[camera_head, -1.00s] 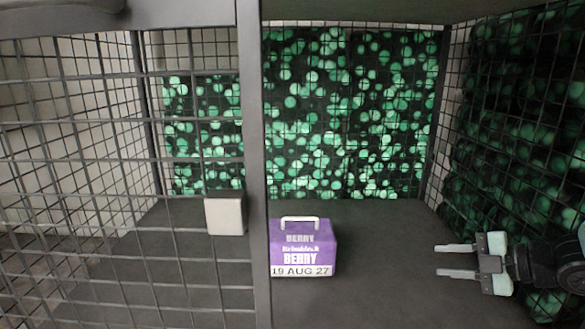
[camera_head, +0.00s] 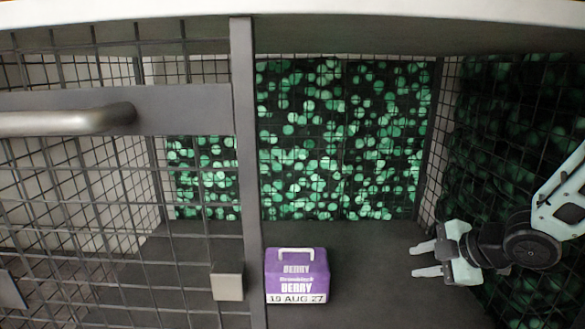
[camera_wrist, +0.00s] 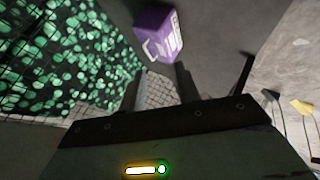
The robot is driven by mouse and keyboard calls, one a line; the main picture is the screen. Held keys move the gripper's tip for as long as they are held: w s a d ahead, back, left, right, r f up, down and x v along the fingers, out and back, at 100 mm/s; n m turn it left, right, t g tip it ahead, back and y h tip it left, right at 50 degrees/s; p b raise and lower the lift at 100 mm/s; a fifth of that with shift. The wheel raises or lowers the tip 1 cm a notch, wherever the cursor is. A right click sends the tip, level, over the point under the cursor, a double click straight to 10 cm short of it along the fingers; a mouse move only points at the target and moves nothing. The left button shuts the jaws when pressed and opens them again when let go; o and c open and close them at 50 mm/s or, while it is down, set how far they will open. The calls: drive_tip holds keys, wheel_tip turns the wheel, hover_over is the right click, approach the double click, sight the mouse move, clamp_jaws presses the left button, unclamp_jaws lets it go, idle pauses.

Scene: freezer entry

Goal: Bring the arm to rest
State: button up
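My gripper (camera_head: 424,259) is at the right of the cage opening in the head view. Its two fingers point left with a clear gap between them, and nothing is held. In the wrist view the fingers (camera_wrist: 157,95) show dark and apart, also empty. A purple box (camera_head: 297,277) with a pale handle and the label "BERRY 19 AUG 27" stands upright on the dark floor, left of my gripper and apart from it. The box also shows at the top of the wrist view (camera_wrist: 152,32).
A wire-mesh door (camera_head: 100,185) with a grey handle (camera_head: 65,121) covers the left side. A grey post (camera_head: 247,170) stands beside the box. Green-spotted panels (camera_head: 340,140) line the back and right. Dark floor (camera_head: 370,290) is clear between box and gripper.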

drive_tip(key=s+a+r+m+g+h+p, duration=0.1)
drive_tip(key=s+a+r+m+p, duration=0.1)
drive_tip(key=r+p, duration=0.4)
drive_tip(key=s+a+r+m+h+p, duration=0.2)
drive_tip(key=a+r+p, duration=0.15)
drive_tip(key=r, duration=0.45)
drive_tip(key=s+a+r+m+g+h+p, duration=0.1)
drive_tip(key=s+a+r+m+g+p, duration=0.2)
drive_tip(key=s+r+p, duration=0.8)
drive_tip(key=s+a+r+m+g+h+p, duration=0.1)
drive_tip(key=s+a+r+m+g+p, duration=0.2)
drive_tip(key=s+r+p, duration=0.8)
wheel_tip(320, 180, up, 3)
drive_tip(key=shift+s+a+r+m+p, duration=0.2)
drive_tip(key=shift+s+a+m+p, duration=0.1)
drive_tip(key=shift+s+a+m, duration=0.45)
drive_tip(key=shift+s, duration=0.1)
